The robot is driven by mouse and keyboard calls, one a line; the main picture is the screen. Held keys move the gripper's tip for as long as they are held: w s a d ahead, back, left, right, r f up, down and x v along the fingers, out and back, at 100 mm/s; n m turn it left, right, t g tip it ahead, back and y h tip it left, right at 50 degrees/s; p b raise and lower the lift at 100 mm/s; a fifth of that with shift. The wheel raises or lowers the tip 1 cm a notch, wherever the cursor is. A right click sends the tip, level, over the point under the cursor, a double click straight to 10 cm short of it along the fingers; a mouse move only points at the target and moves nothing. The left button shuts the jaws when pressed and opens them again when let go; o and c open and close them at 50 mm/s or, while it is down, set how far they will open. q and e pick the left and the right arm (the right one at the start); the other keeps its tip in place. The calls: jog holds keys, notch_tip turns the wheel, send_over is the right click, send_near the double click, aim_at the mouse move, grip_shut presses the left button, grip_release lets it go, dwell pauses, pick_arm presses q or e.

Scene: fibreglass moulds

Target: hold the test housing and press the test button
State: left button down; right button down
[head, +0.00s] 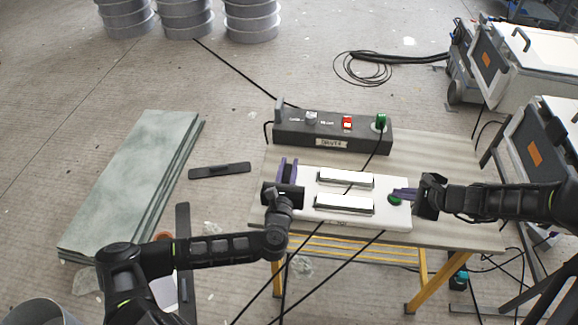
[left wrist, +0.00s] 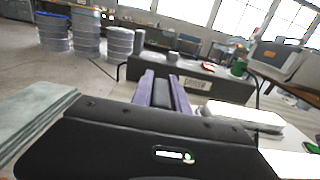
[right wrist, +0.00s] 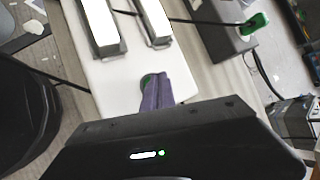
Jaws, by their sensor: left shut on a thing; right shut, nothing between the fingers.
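The test housing (head: 363,219) is a white slab with two raised light bars, lying on the table. My left gripper (head: 288,168), with purple fingers, is shut on a dark part at the housing's left end; it also shows in the left wrist view (left wrist: 163,82). The green test button (head: 394,199) is at the housing's right end. My right gripper (head: 398,194) is shut and empty, its fingertips at the button. In the right wrist view the fingertips (right wrist: 153,82) cover most of the button (right wrist: 145,82); I cannot tell whether it is pressed down.
A dark control box (head: 300,134) with a red switch (head: 347,122) and a green knob (head: 380,121) stands behind the housing on the table (head: 460,190). Black cables cross the housing and table. Greenish sheets (head: 135,175) lie stacked on the floor at left.

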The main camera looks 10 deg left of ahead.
aim_at(398, 200)
dwell(0.4)
jog(key=shift+r, duration=0.35)
jog(key=shift+r, duration=3.05)
pick_arm(q)
jog(key=c, duration=1.2)
grip_release()
jog(key=shift+s, duration=0.1)
jog(key=s, duration=0.8)
jog(key=s+d, duration=0.1)
jog(key=s, duration=0.2)
jog(key=shift+s, duration=0.4)
